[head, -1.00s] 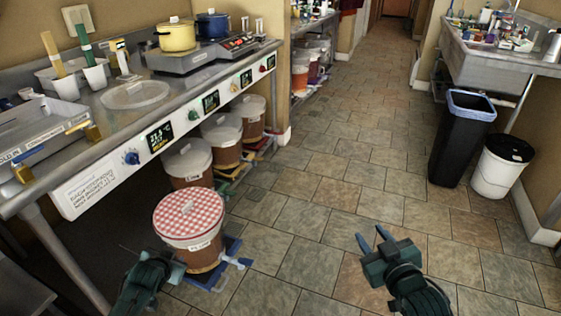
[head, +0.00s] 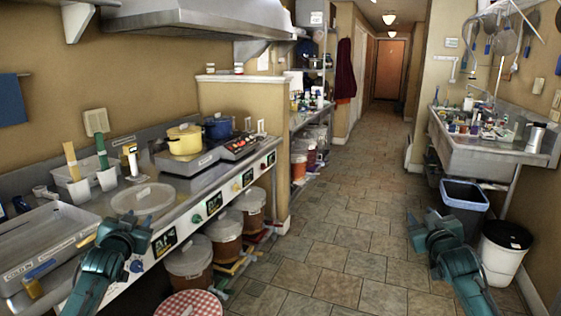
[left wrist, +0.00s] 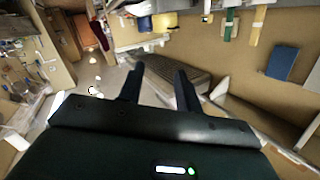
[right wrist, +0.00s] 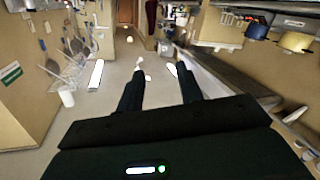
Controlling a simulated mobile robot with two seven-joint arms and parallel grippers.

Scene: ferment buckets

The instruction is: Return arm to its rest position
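My left gripper (head: 143,222) is raised at the lower left of the head view, in front of the steel counter's edge. In the left wrist view its two fingers (left wrist: 158,78) stand apart with nothing between them. My right gripper (head: 416,220) is raised at the lower right, with the tiled floor and the blue-lined bin behind it. In the right wrist view its two fingers (right wrist: 159,78) are also apart and empty. Both arms are bent and held up in front of me, apart from each other.
The steel counter (head: 176,213) runs along the left, with lidded buckets (head: 189,262) below it and a red-checked lid (head: 188,304) at the bottom edge. A black bin (head: 464,196), a white bucket (head: 503,262) and a sink (head: 487,153) stand right. The tiled aisle (head: 330,245) is clear.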

